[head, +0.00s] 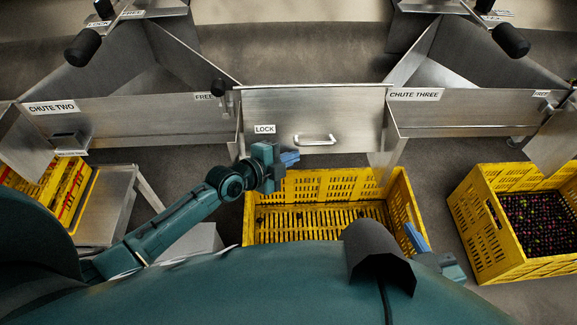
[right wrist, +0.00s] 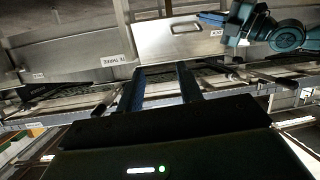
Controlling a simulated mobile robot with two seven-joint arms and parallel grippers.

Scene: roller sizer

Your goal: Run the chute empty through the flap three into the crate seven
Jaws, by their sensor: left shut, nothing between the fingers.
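A metal flap plate (head: 315,115) with a bar handle (head: 316,139) hangs upright in the middle of the head view, beside the CHUTE THREE label (head: 415,94). A black-knobbed lever (head: 218,87) stands at its left edge, nearer the FREE label than the LOCK label (head: 264,129). A yellow crate (head: 404,205) stands below the flap, its slatted floor mostly bare; no number is readable. My left gripper (head: 289,158) is shut and empty, just below the LOCK label and left of the handle. My right gripper (right wrist: 161,72) is open and empty, low near the crate's right side.
Another yellow crate (head: 480,235) holding dark fruit stands to the right. A metal stand (head: 105,205) and yellow crates (head: 35,190) are at the left, under CHUTE TWO (head: 52,107). Black-knobbed levers (head: 510,40) stick out above the chutes. Grey floor shows between the crates.

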